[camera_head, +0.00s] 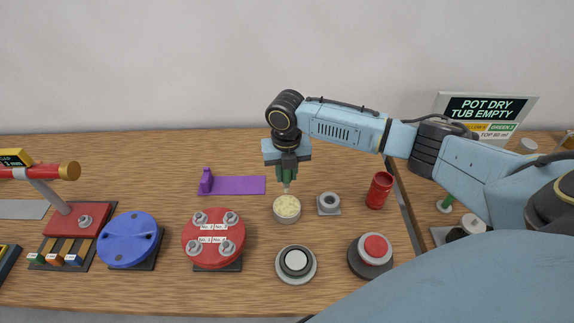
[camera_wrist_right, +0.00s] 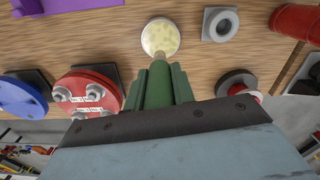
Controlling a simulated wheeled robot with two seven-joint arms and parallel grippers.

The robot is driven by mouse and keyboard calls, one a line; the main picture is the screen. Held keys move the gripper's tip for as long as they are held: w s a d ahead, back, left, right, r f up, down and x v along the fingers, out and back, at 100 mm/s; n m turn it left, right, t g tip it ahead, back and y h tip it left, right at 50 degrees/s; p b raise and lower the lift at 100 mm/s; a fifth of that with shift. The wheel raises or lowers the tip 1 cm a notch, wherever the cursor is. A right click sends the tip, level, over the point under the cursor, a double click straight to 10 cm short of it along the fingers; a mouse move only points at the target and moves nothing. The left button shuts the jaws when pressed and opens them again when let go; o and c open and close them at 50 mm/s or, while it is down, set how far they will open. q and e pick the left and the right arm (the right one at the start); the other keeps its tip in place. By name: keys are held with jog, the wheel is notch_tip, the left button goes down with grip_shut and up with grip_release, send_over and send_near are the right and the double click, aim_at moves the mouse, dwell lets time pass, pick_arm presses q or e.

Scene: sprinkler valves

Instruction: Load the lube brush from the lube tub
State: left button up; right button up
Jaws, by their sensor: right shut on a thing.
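The lube tub (camera_head: 287,212) is a small round grey pot with pale yellow, speckled contents, standing on the wooden table. It also shows at the top of the wrist view (camera_wrist_right: 160,37). My right gripper (camera_head: 287,172) points down above the tub and is shut on the lube brush (camera_head: 286,187). In the wrist view, the brush's green handle (camera_wrist_right: 159,85) sits between the green fingers, its tip pointing at the tub. The tip overlaps the tub's far edge in the head view; I cannot tell whether it touches the contents. My left gripper is not in view.
A grey square socket (camera_head: 329,204) and a red cup (camera_head: 379,190) stand right of the tub. A red bolted disc (camera_head: 213,238) and a blue disc (camera_head: 127,238) lie left. Two round buttons (camera_head: 296,262) (camera_head: 372,252) stand in front. A purple holder (camera_head: 235,185) lies behind left.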

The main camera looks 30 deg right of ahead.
aim_at(287, 186)
jog(key=shift+d+f, duration=0.1)
jog(key=shift+f, duration=0.05)
notch_tip(287, 186, down, 6)
jog(key=b, duration=0.6)
jog(key=shift+f, duration=0.4)
dwell(1.1)
jog(key=shift+s+f, duration=0.1)
dwell(1.6)
notch_tip(287, 186, up, 7)
jog(key=p, duration=0.7)
jog(key=shift+p, duration=0.3)
